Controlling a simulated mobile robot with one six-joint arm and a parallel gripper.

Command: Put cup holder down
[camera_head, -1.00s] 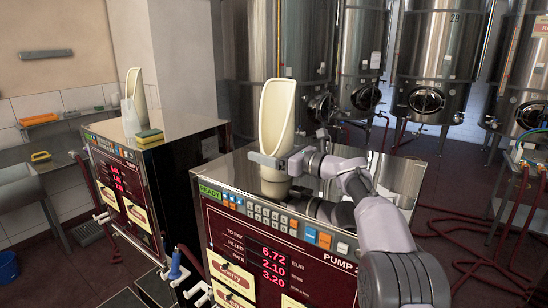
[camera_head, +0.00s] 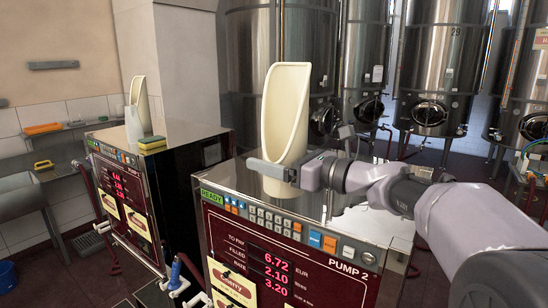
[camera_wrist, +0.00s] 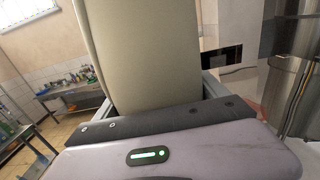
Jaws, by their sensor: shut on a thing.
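The cup holder (camera_head: 284,112) is a tall cream-coloured sleeve with a slanted open top. It stands upright over the top of Pump 2 (camera_head: 337,217), towards its left side. My gripper (camera_head: 277,172) is shut around the lower part of the cup holder, coming from the right. I cannot tell whether its base touches the pump top. In the wrist view the cup holder (camera_wrist: 148,55) fills the middle, between the fingers. Its lower end is hidden behind my gripper there.
Pump 1 (camera_head: 176,178) stands to the left, with a similar cream holder (camera_head: 139,100) and a yellow-green sponge (camera_head: 152,142) on top. Steel tanks (camera_head: 437,60) stand behind. The right part of Pump 2's top is clear apart from my arm above it.

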